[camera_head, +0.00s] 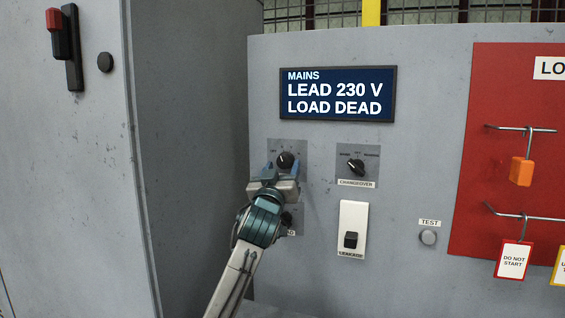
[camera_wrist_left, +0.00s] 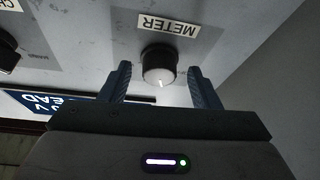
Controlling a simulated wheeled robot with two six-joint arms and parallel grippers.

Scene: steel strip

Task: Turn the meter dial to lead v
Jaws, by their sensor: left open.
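The meter dial (camera_head: 285,160) is a black round knob on a dark plate on the grey panel, below the display. In the left wrist view the knob (camera_wrist_left: 160,66) shows upside down, with a pale face and a white mark, beside its METER label (camera_wrist_left: 167,24). My left gripper (camera_head: 282,167) is open, with its two blue fingers (camera_wrist_left: 160,72) on either side of the knob. A gap shows between each finger and the knob. The gripper hides the lower part of the dial's plate in the head view. My right gripper is not in view.
The display (camera_head: 338,94) reads MAINS, LEAD 230 V, LOAD DEAD. The changeover dial (camera_head: 356,165) and leakage switch (camera_head: 351,240) are to the right. A lower knob (camera_head: 287,219) is partly behind my arm. A grey cabinet (camera_head: 185,150) stands close on the left.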

